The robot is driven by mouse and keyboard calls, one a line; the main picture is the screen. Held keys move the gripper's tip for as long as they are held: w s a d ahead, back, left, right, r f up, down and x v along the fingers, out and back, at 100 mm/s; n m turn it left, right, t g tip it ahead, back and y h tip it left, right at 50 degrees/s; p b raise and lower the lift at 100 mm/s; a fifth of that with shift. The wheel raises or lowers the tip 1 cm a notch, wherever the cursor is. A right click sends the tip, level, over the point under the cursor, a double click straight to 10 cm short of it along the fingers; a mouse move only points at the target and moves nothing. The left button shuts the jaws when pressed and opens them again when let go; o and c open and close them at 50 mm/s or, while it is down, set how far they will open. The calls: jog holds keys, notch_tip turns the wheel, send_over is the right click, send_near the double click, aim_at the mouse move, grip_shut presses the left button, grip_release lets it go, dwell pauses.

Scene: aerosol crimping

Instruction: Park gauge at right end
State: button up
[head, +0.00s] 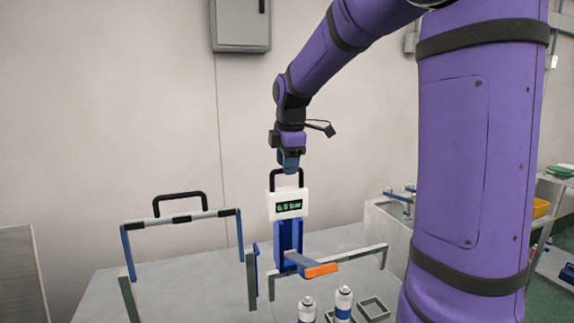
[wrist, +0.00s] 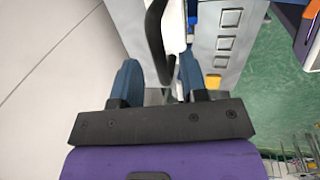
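The gauge (head: 288,204) is a white box with a green "6.9 bar" readout and a black loop handle (head: 287,171) on top. It sits above a blue upright body (head: 287,238). My gripper (head: 289,168) is directly above the gauge, its fingertips at the top of the handle. In the wrist view the two blue fingers of my gripper (wrist: 157,75) stand apart, with the black handle (wrist: 153,38) between them and a gap visible on the right side. I cannot tell whether the handle touches the left finger.
An orange-tipped lever (head: 320,270) sticks out right of the blue body. A frame with a second black handle (head: 180,198) stands at left. White-and-blue cans (head: 343,303) stand in front, beside an empty square holder (head: 373,308). A grey bin (head: 385,226) is behind right.

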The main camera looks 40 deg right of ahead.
jog(key=shift+f, duration=0.35)
grip_shut()
jog(key=shift+d, duration=0.1)
jog(key=s+d, duration=0.3)
jog(key=d, duration=0.7)
jog(key=s+d, duration=0.3)
jog(key=d, duration=0.7)
jog(key=s+d, duration=0.2)
jog(key=d, duration=0.8)
jog(key=shift+s+d, duration=0.2)
jog(key=shift+s, duration=0.2)
jog(key=shift+r, duration=0.1)
